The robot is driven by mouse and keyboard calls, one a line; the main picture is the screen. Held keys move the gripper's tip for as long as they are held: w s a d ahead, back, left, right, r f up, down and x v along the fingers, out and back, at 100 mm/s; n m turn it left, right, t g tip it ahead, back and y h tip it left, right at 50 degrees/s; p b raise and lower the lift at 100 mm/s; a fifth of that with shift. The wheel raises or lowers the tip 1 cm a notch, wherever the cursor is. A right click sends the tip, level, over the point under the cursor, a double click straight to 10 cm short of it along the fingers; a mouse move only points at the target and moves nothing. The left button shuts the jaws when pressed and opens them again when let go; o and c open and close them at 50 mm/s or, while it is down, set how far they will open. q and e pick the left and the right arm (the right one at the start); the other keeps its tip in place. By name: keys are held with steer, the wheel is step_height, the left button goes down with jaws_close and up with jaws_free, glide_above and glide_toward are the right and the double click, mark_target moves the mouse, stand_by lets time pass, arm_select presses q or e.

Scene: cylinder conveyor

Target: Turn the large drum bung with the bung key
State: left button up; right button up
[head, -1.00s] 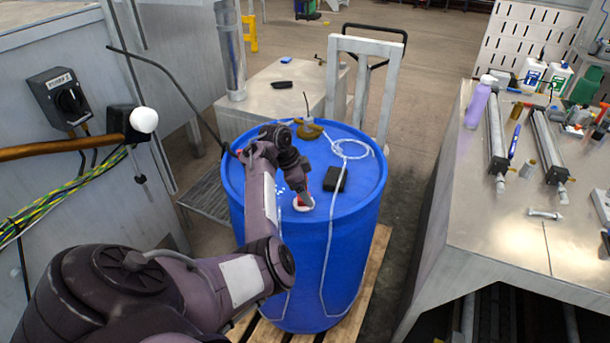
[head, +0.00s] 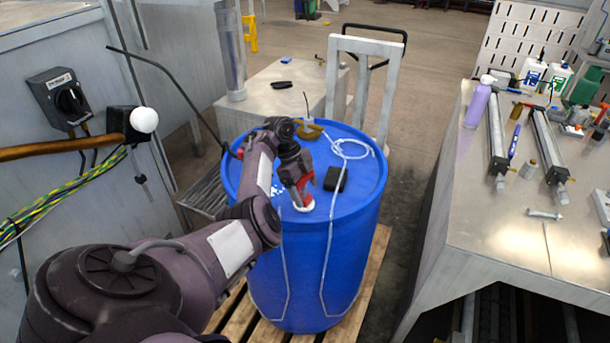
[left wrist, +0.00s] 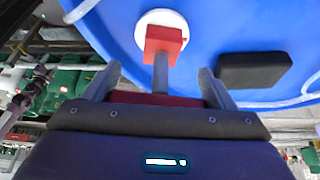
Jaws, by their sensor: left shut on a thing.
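The blue drum (head: 350,240) stands upright on a wooden pallet. Its large white bung (head: 304,204) is at the near edge of the drum top. My left gripper (head: 303,190) is just above the bung, shut on the red bung key (head: 309,183). In the left wrist view, the key's red handle (left wrist: 150,99) lies between the fingers. A grey shaft runs from it to a red head (left wrist: 165,42) set against the white bung (left wrist: 160,20). Whether the head is fully seated cannot be told. My right gripper is not in view.
A black box (head: 335,179), a pale tube (head: 350,150) and a brass-coloured fitting (head: 309,131) are on the drum top. A metal workbench (head: 490,215) with tools stands right. A grey cabinet with a switch (head: 68,97) is left.

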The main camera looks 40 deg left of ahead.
mark_target(306, 177)
arm_select(q)
steer(key=shift+n, duration=0.4)
steer(key=shift+r, duration=2.3)
